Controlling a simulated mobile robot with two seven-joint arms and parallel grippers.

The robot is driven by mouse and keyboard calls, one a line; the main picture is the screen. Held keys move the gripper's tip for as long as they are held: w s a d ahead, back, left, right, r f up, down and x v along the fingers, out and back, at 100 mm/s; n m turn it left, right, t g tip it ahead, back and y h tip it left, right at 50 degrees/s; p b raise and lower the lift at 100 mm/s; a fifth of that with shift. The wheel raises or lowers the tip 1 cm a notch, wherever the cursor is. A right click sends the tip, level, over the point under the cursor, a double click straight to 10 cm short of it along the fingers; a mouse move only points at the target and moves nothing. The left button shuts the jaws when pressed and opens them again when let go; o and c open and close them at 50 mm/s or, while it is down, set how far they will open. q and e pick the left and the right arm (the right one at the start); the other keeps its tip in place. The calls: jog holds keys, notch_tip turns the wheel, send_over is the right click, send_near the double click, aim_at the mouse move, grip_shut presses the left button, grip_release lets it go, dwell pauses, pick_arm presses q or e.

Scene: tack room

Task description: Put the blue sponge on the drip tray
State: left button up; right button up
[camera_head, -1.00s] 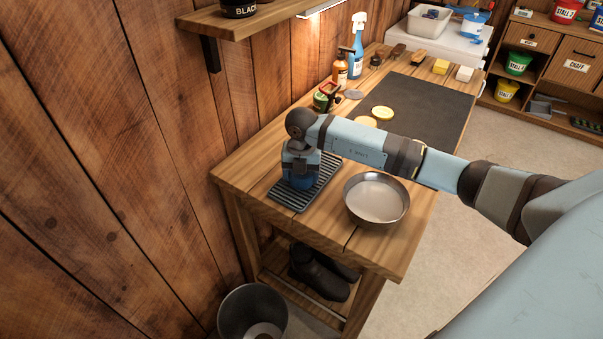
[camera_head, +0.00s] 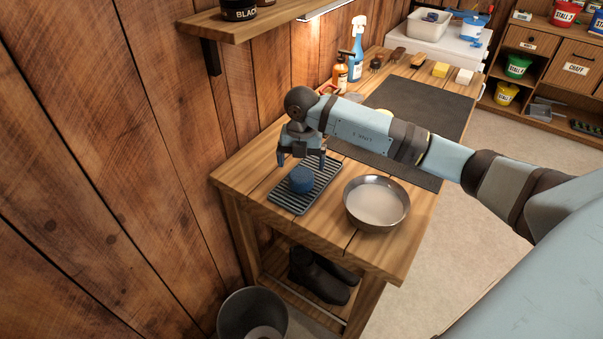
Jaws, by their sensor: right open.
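The blue sponge (camera_head: 301,179) rests on the ribbed grey drip tray (camera_head: 291,203) near the left end of the wooden bench. My right gripper (camera_head: 300,162) is above and just behind the sponge, fingers pointing down and spread apart. It is open and empty, and the sponge sits clear of its fingers. My left gripper is not in view.
A metal bowl (camera_head: 376,222) stands right of the tray. Behind my right arm lies a dark mat (camera_head: 425,105). Bottles (camera_head: 357,52), brushes and yellow and white blocks (camera_head: 440,69) stand along the back. A bucket (camera_head: 252,312) is on the floor.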

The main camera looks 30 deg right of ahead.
aim_at(301, 173)
notch_tip(301, 173, up, 6)
jog(key=s+a+f+t+y, duration=0.1)
jog(key=s+a+f+y, duration=0.1)
jog(key=s+a+y, duration=0.65)
jog(key=s+a+f+t+y, duration=0.25)
jog(key=a+y, duration=0.75)
jog(key=a, duration=0.7)
jog(key=s+d+f+m+t+h, duration=0.3)
jog(key=s+f+m+h, duration=0.4)
jog(key=f+m, duration=0.3)
jog(key=s+d+f+m+t+h, duration=0.4)
jog(key=s+f+m+h, duration=0.4)
jog(key=m, duration=0.7)
notch_tip(301, 173, down, 2)
jog(key=shift+s+d+f, duration=0.15)
jog(key=shift+s+d, duration=0.1)
jog(key=shift+d, duration=0.65)
